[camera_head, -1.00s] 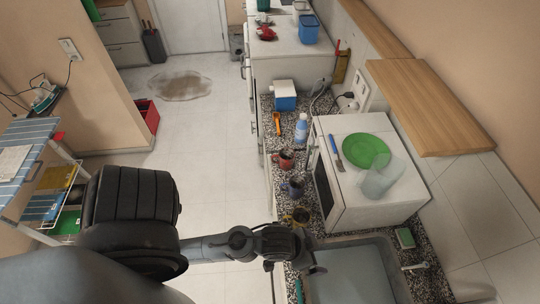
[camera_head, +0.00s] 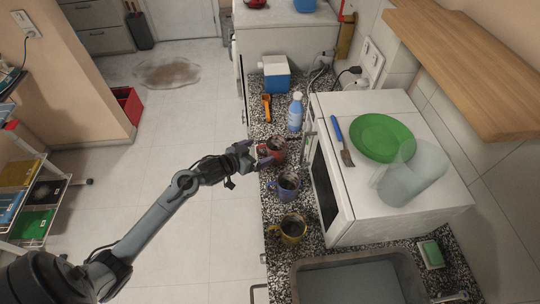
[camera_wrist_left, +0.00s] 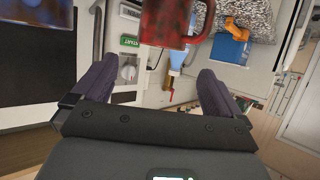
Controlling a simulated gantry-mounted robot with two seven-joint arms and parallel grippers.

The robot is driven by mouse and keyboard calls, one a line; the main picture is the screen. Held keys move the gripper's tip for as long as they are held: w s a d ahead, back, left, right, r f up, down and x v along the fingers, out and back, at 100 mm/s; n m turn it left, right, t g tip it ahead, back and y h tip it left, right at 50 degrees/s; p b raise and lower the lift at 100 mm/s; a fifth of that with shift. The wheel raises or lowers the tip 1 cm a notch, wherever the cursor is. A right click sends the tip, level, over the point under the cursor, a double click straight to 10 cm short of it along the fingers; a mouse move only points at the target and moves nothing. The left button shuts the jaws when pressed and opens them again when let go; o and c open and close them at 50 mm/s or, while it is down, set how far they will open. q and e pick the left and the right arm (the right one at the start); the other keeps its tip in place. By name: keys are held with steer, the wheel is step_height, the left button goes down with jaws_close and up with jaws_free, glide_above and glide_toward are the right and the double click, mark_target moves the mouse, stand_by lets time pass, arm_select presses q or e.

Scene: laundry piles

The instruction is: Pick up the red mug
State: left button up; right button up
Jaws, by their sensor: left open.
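The red mug (camera_head: 274,149) stands upright on the speckled counter, left of the white microwave. In the left wrist view it fills the top middle (camera_wrist_left: 172,22), cut off by the upper edge, with its handle on the right. My left gripper (camera_head: 257,155) reaches in from the left beside the mug and partly overlaps it in the head view. In the wrist view my two dark fingers (camera_wrist_left: 155,72) are spread apart with nothing between them, and the mug appears beyond their tips. Contact cannot be told. My right gripper is not seen.
A blue mug (camera_head: 286,187) and a yellow mug (camera_head: 291,229) stand nearer on the counter. The microwave (camera_head: 341,196) bounds the right, with a green plate (camera_head: 379,138) and clear container (camera_head: 408,177) on top.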

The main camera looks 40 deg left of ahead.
mark_target(281, 141)
arm_select(q)
steer(key=shift+x, duration=5.25)
steer(key=shift+a, duration=0.15)
steer(key=c, duration=0.8)
steer(key=shift+c, duration=1.1)
steer(key=shift+r, duration=0.1)
